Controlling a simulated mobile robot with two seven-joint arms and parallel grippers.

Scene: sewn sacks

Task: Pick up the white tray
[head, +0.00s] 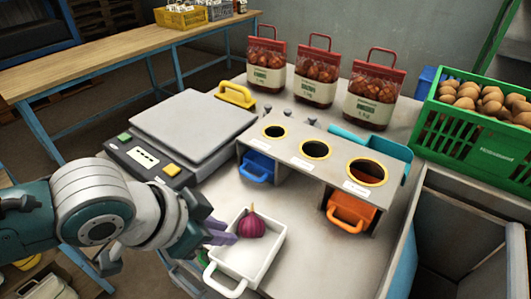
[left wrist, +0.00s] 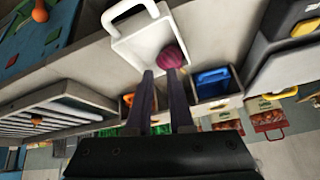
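The white tray (head: 242,263) stands at the front of the grey worktop, with a white loop handle at its near left corner. A red onion (head: 251,224) lies in it. In the left wrist view the tray (left wrist: 140,44) is at the top centre, with its handle up and the onion (left wrist: 172,57) at its right side. My left gripper (head: 226,232) is at the tray's left side, fingers pointing towards the onion. In the left wrist view its two fingers (left wrist: 160,74) are apart with nothing seen between them. I cannot tell whether they touch the tray or onion. My right gripper is not in view.
A scale (head: 190,130) stands behind left. A stand with three holes (head: 320,165) is behind the tray, with a blue scoop (head: 257,168) and an orange bin (head: 350,211) under it. Red sacks (head: 318,72) line the back. A green crate (head: 470,137) is right.

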